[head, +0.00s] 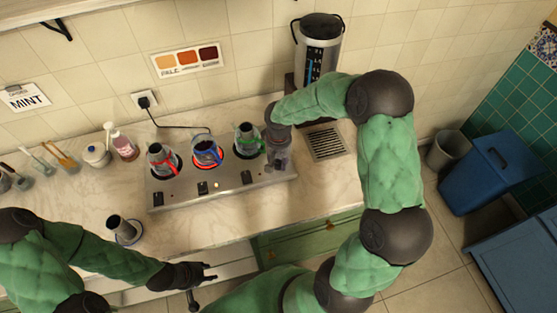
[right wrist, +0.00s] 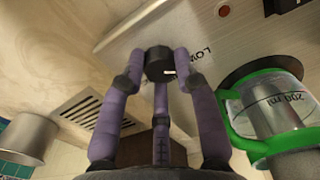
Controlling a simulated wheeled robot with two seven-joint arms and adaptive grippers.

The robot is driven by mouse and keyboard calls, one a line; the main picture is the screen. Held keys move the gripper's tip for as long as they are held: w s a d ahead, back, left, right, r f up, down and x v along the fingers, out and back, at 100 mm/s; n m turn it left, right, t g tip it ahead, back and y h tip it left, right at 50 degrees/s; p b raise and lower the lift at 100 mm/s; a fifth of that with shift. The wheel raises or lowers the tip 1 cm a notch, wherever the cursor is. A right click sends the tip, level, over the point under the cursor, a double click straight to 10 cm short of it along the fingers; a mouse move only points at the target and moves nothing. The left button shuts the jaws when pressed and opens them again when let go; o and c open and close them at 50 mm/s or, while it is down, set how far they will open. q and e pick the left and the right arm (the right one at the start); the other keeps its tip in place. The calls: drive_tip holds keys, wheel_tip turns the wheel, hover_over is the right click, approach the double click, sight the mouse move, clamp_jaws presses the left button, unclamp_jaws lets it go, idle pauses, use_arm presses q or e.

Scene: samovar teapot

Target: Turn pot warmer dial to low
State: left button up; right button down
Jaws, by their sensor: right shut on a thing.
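The pot warmer (head: 225,193) is a long metal unit on the counter with three pots on its plates: one with a red handle (head: 162,158), one blue (head: 207,150), one green (head: 247,140). My right gripper (head: 280,160) is at the warmer's right end. In the right wrist view its purple fingers are closed around a black dial (right wrist: 159,61) with a white mark. The printed word LOW (right wrist: 192,57) is beside the dial. In the head view my gripper hides the dial. My left gripper (head: 208,272) is open and empty in front of the counter.
A tall dispenser (head: 318,45) stands behind my right arm, with a drain grate (head: 326,144) on the counter. Jars and utensils line the left. A blue bin (head: 495,170) is at the right.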

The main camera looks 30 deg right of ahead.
sight(278, 164)
idle(0.4)
drive_tip(key=c, duration=0.9)
unclamp_jaws()
wheel_tip(278, 164, up, 12)
